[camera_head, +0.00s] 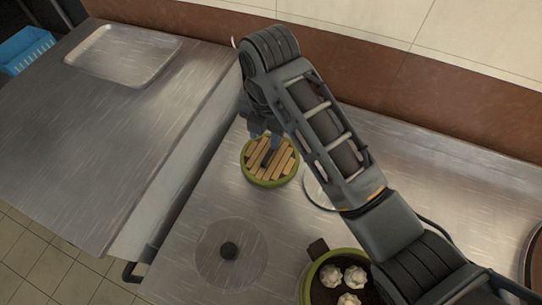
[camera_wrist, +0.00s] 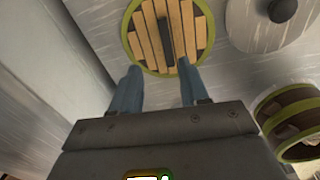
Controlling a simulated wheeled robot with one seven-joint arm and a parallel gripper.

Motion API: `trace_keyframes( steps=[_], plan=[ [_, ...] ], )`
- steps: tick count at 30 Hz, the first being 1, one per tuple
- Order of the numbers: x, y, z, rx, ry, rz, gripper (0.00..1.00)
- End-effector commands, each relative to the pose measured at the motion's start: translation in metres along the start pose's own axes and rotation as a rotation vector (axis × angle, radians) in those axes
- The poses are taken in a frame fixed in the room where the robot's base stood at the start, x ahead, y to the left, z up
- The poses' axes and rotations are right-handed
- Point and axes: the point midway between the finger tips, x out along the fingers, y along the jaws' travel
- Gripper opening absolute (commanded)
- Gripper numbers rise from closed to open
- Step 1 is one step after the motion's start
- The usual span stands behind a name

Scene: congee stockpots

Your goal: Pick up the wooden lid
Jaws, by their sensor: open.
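The wooden lid (camera_head: 284,172) is round, with pale slats, a green rim and a dark bar handle across its middle. It lies flat on the steel counter below my gripper in the head view. In the wrist view the lid (camera_wrist: 146,30) is at the top centre, its dark handle running lengthwise between the lines of the two fingers. My gripper (camera_wrist: 160,68) is open and empty, its blue-grey fingertips close to the lid's near rim in the picture. In the head view my gripper (camera_head: 265,137) is over the lid's upper part and partly hides it. Contact cannot be told.
A green-rimmed steamer with white buns (camera_head: 330,275) stands at the bottom right. A pale round thing (camera_head: 317,192) is partly hidden by my arm. A metal tray (camera_head: 125,55) rests on the left counter.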

Motion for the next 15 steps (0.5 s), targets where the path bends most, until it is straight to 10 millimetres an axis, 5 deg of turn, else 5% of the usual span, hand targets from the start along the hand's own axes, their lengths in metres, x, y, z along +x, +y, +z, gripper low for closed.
trace_keyframes(
  steps=[5,15],
  plan=[
    [-0.001,-0.006,0.007,-0.039,0.009,-0.059,0.45],
    [0.035,-0.009,0.008,-0.039,0.01,-0.059,0.45]
  ],
)
